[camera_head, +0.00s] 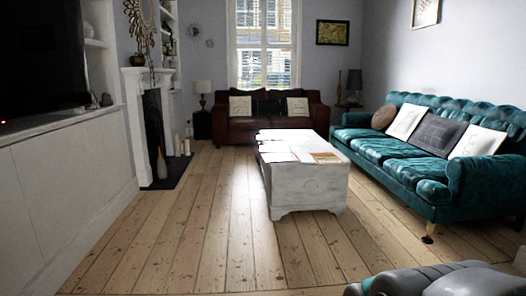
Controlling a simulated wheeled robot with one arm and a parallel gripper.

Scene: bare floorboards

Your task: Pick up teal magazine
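Several flat papers or magazines lie on the white wooden coffee table (308,191) in the middle of the room. Most look pale and washed out by light. One at the table's near right corner is a colourful magazine (326,158) with orange, red and green patches. I cannot make out which of them, if any, is teal. Grey rounded parts of my own arm show at the bottom right. My gripper's fingers are not in view.
A teal velvet sofa (390,150) with cushions stands along the right wall. A dark red sofa (240,131) is at the back. A fireplace (153,130) and white cabinet (70,180) line the left. Bare floorboards (200,240) are clear in front and left of the table.

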